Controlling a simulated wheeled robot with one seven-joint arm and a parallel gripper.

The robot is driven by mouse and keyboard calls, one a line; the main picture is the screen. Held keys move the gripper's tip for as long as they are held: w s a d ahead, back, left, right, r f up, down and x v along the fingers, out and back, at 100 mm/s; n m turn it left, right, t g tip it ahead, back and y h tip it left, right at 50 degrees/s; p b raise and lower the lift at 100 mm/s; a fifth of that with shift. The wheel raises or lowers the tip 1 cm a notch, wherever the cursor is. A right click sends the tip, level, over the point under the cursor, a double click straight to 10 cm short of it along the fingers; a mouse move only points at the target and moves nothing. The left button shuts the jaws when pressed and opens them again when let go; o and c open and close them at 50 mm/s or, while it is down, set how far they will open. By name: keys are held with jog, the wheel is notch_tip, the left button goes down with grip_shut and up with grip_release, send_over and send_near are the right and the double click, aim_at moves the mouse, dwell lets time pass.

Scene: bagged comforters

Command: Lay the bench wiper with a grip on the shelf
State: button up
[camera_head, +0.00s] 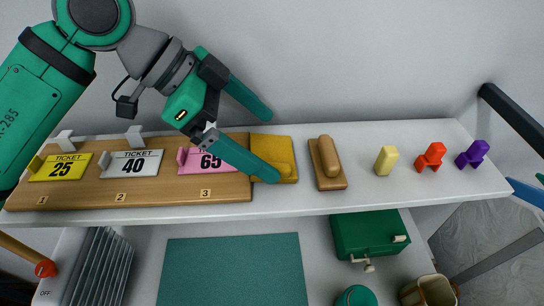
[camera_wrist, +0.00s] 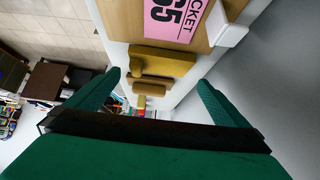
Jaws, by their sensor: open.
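A brown block with a rounded tan grip on top, which looks like the bench wiper (camera_head: 328,163), lies on the white shelf (camera_head: 375,195), right of a mustard-yellow pad (camera_head: 285,143). It also shows small in the wrist view (camera_wrist: 152,88), beyond the pad. My gripper (camera_head: 268,147) is open with nothing between its green fingers. Its lower finger overlaps the left part of the pad in the head view, left of the brown block; whether it touches the pad I cannot tell. The upper finger shows against the wall.
A wooden ticket board (camera_head: 225,189) with yellow, white and pink tickets fills the shelf's left. A small yellow piece (camera_head: 386,160), a red piece (camera_head: 431,157) and a purple piece (camera_head: 472,154) stand at right. Below are a green box (camera_head: 370,233) and a teal mat (camera_head: 233,270).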

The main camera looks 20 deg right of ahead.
aim_at(284, 155)
jog(key=x, duration=0.3)
jog(key=shift+f, duration=0.15)
jog(key=shift+s+d+f, duration=0.15)
jog(key=shift+s, duration=0.05)
jog(key=shift+w, duration=0.15)
jog(key=c, duration=1.2)
